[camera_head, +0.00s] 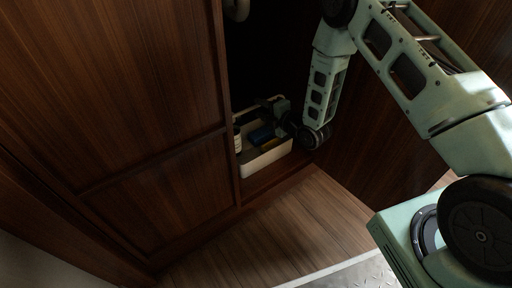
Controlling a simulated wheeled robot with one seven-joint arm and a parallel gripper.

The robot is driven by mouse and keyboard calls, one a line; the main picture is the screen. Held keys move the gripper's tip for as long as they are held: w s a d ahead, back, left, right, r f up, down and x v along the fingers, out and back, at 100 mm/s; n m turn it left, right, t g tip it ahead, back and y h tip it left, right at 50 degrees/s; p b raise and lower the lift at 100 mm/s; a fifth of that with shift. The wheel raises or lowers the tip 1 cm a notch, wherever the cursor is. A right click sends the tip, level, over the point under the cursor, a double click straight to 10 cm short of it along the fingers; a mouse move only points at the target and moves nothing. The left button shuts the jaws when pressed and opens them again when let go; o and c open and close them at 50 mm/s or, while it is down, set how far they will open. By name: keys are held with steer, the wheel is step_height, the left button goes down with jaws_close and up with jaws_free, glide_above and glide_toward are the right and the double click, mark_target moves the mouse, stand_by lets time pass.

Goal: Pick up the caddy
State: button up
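The caddy (268,159) is a pale, low open box on the floor of a dark cabinet opening. A white bottle and some blue and yellow items show inside it. A light bar, perhaps its handle, runs above its back left part. My gripper (270,106) is over the caddy, at about the height of that bar, coming in from the right. Its fingers are small and dark against the shadow. I cannot tell whether they are around the bar or only beside it. My wrist hides the caddy's back right part.
A brown wooden panel (120,100) stands left of the opening, close to the caddy's left side. Another dark wooden panel (385,130) stands on the right, behind my arm. The wooden floor (270,225) in front is clear. A round pale object (236,9) shows at the top.

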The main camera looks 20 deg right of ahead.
mark_target(257, 107)
steer(key=b+x, duration=0.1)
steer(key=x, duration=0.2)
steer(key=shift+w, duration=0.25)
jaws_close()
stand_by(1.1)
steer(key=shift+r, duration=0.1)
